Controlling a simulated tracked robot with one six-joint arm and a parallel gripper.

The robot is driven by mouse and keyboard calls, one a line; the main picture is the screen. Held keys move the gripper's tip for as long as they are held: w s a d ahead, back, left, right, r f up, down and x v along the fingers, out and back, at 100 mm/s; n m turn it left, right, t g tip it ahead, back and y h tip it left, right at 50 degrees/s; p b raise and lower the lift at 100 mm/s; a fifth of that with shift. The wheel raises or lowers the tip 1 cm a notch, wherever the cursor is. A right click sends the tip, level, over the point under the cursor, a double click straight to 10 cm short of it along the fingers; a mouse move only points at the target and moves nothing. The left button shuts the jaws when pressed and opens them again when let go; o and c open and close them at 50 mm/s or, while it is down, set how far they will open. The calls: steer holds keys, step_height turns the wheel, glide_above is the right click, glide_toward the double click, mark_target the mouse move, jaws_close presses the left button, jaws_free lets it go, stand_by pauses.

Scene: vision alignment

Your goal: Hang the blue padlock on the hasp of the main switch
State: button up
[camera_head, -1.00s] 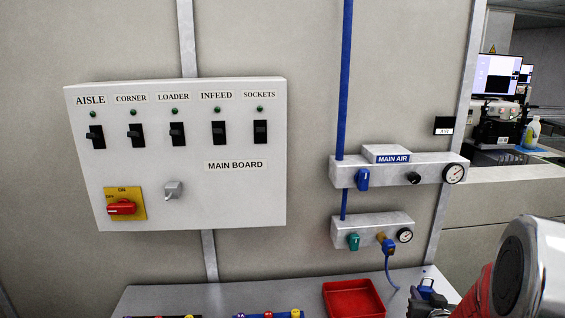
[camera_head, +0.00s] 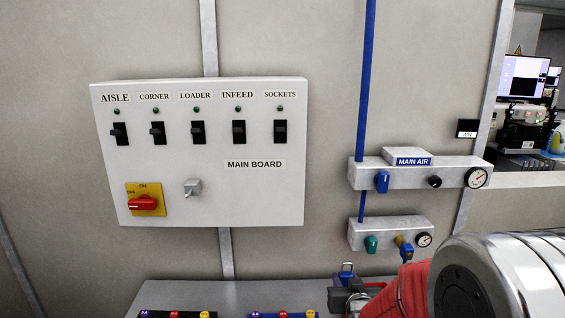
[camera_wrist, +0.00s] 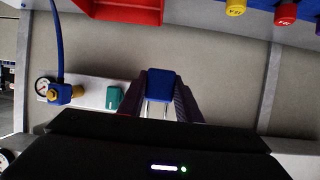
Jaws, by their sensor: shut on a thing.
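My gripper (camera_wrist: 160,97) is shut on the blue padlock (camera_wrist: 158,84), whose blue body and metal shackle show between the fingers in the wrist view. In the head view the padlock (camera_head: 346,279) is at the lower right, shackle up, over the bench's back area. The main switch (camera_head: 143,203) is a red handle on a yellow plate at the white board's lower left. A grey metal piece (camera_head: 192,188), seemingly the hasp, sticks out to its right. The padlock is well to the right of it and lower, apart from it.
The white main board (camera_head: 250,195) carries several black breaker switches. Air manifolds (camera_head: 420,173) with gauges are on the wall right of it. A red tray (camera_wrist: 115,10) shows in the wrist view.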

steer(key=shift+a, duration=0.7)
steer(key=s+f, duration=0.5)
steer(key=f, duration=0.1)
steer(key=shift+a+f, duration=0.1)
steer(key=shift+a, duration=0.1)
